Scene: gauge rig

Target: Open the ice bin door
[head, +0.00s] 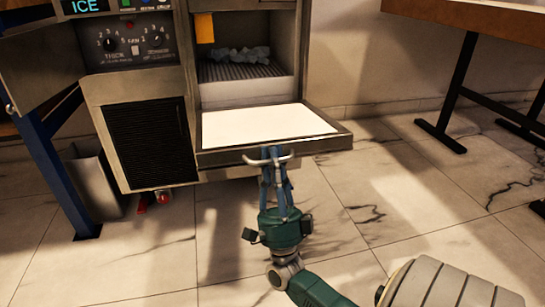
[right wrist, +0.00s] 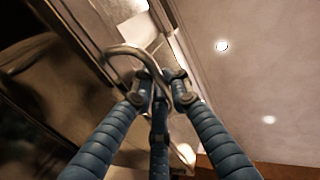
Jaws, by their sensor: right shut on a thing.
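The ice bin door (head: 265,124) is folded down and lies about level at the front of the ice machine, its white inner face up. The open bin (head: 245,62) above it shows a ribbed floor with some bluish-grey crumpled pieces at the back. A curved metal handle (head: 268,158) sits on the door's front edge. My right gripper (head: 270,163) reaches up from below and is shut on the handle. In the right wrist view its blue fingers (right wrist: 158,95) close at the handle (right wrist: 125,58). My left gripper is not in view.
The machine's control panel (head: 128,42) and dark vent grille (head: 150,143) are left of the bin. A grey waste bin (head: 92,180) stands at lower left. A table with dark legs (head: 455,90) is at right. The tiled floor (head: 380,200) between is clear.

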